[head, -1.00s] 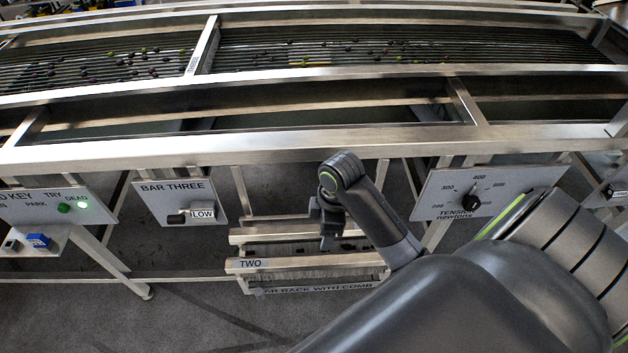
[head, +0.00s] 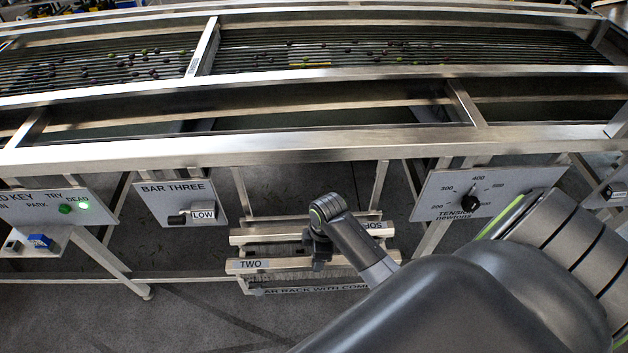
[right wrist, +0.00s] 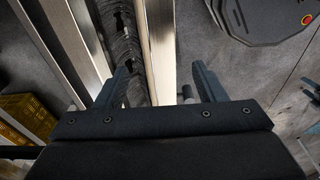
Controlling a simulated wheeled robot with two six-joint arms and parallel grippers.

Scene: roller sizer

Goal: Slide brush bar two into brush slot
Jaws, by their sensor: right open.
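Brush bar two (head: 340,264), a pale metal bar labelled TWO with bristles under it, lies along the front of the bar rack (head: 330,288). My right gripper (head: 319,258) is lowered over the middle of the rack. In the right wrist view, the right gripper (right wrist: 164,76) is open, and a pale bar (right wrist: 161,50) runs between its fingers. I cannot tell whether either finger touches it. My left gripper is not in view. I cannot pick out the brush slot.
A second bar (head: 375,226) with an upside-down label lies behind bar two. The sizer's long front rail (head: 300,144) runs above and behind the rack. A BAR THREE panel (head: 180,203) hangs left, and a tension dial panel (head: 487,192) hangs right.

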